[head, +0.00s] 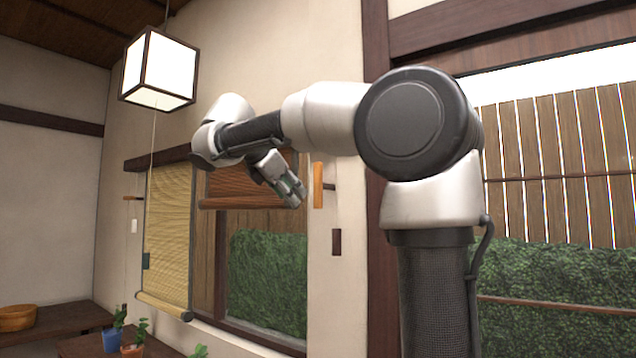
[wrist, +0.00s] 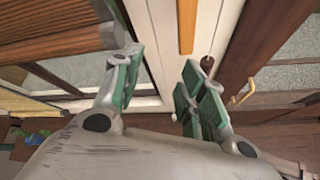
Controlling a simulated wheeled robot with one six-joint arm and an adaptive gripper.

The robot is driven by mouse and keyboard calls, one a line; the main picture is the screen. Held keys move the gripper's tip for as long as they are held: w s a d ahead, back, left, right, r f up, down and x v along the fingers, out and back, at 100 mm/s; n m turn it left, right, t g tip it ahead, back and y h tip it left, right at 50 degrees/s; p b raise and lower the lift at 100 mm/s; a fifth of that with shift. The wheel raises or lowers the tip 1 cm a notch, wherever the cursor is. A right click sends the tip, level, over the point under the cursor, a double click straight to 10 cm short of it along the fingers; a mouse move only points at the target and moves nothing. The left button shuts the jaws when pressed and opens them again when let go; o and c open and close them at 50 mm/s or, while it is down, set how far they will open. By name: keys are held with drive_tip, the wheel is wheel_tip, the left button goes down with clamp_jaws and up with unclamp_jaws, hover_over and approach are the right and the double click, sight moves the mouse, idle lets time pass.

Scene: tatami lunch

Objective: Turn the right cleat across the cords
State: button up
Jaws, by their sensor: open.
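The right cleat (head: 318,185) is an orange-brown wooden bar standing upright on the pale wall strip right of the window. A short dark peg shows at its right side. An orange bar that looks like the same cleat (wrist: 187,24) shows at the top of the wrist view, beyond my fingers. My gripper (head: 291,191) is open and empty, with green pads. In the head view it appears just left of the cleat, with a small gap. In the wrist view the fingers (wrist: 160,85) are spread apart below the bar. I cannot make out cords at this cleat.
A left cleat (head: 132,198) lies crosswise on the wall beyond the long yellow blind (head: 168,235). A shorter brown blind (head: 245,185) hangs close behind my gripper. A dark block (head: 337,242) is on the wall below the right cleat. A lantern (head: 160,70) hangs upper left.

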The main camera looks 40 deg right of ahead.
sight(316, 179)
wheel_tip(316, 179, up, 6)
drive_tip(key=s+d+n+h, duration=0.2)
drive_tip(key=s+n, duration=0.1)
drive_tip(key=shift+n+g, duration=0.3)
drive_tip(key=shift+n, duration=0.3)
drive_tip(key=x, duration=0.7)
drive_tip(key=shift+w+d+f, duration=0.2)
drive_tip(key=shift+w+f, duration=0.1)
drive_tip(key=shift+f, duration=0.05)
clamp_jaws()
